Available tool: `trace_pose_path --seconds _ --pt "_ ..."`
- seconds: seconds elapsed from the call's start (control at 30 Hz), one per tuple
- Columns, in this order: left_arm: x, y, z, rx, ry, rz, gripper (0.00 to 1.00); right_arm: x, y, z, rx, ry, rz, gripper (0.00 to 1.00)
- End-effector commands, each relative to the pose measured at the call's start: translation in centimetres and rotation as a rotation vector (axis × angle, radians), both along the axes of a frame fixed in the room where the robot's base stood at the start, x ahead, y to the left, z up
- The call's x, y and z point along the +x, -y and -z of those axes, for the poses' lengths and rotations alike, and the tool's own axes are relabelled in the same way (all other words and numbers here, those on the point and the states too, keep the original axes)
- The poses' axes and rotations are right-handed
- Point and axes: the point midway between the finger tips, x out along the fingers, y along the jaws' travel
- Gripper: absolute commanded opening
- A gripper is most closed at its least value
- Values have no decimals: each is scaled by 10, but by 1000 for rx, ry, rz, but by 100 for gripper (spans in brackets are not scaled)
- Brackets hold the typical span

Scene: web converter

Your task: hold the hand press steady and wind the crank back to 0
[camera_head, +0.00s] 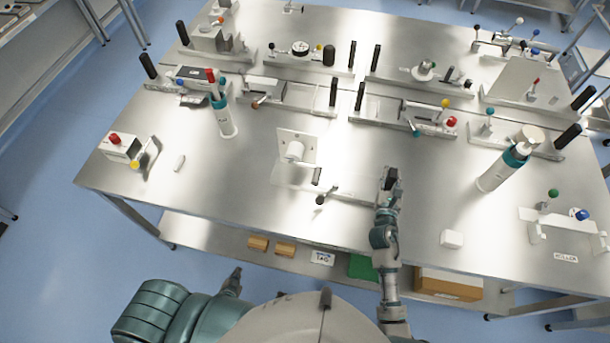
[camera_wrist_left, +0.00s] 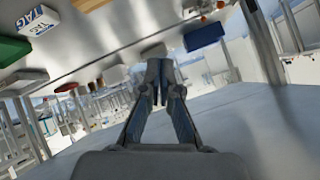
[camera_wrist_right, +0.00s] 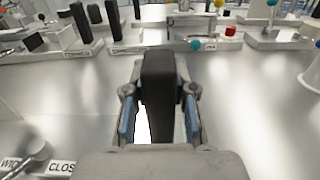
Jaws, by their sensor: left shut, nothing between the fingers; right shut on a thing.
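A low pale fixture (camera_head: 345,193) with a white cylinder (camera_head: 294,151) on an upright plate stands at the middle front of the table; I cannot tell for sure that it is the hand press. A short crank-like arm with a dark knob (camera_head: 320,200) sits at its front. My right gripper (camera_head: 390,178) is shut on an upright black handle (camera_wrist_right: 160,85) at the fixture's right end. My left gripper (camera_head: 236,273) is shut and empty, low in front of the table edge, apart from the fixture; its closed fingers show in the left wrist view (camera_wrist_left: 160,75). No 0 mark is readable.
A teal-and-white bottle (camera_head: 222,115) stands left, another (camera_head: 505,165) right. A white block (camera_head: 451,239) is near the front edge. Several black-handled fixtures fill the back. Boxes and a green item (camera_head: 362,267) lie on the shelf below.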

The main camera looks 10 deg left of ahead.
Motion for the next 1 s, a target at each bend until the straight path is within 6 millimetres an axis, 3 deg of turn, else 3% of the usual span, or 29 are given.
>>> trace_pose_path --seconds 0.03,0.1,0.2,0.4,0.57,0.63,0.7,0.87,1.0 --pt "24 -27 -34 85 129 -16 0 -3 0 13 2 -25 2 0" --pt "50 -63 -86 224 300 -57 0 -3 0 13 2 -25 2 0" --pt "68 -110 -158 428 490 -146 0 -3 0 13 1 -25 2 0" --pt "60 -178 -272 774 705 -375 0 -3 0 13 1 -25 2 0" --pt "44 -211 -352 1021 797 -561 0 -3 -1 13 1 -25 1 0" --pt "53 -207 -388 1126 848 -571 0 -3 -1 13 1 -25 1 0" --pt "77 -188 -405 1186 891 -475 0 -3 -1 13 1 -25 1 0" --pt "128 -138 -424 1275 963 -218 0 -3 0 13 1 -25 0 0" --pt "174 -83 -432 1393 999 61 0 -3 0 13 1 -25 0 0"
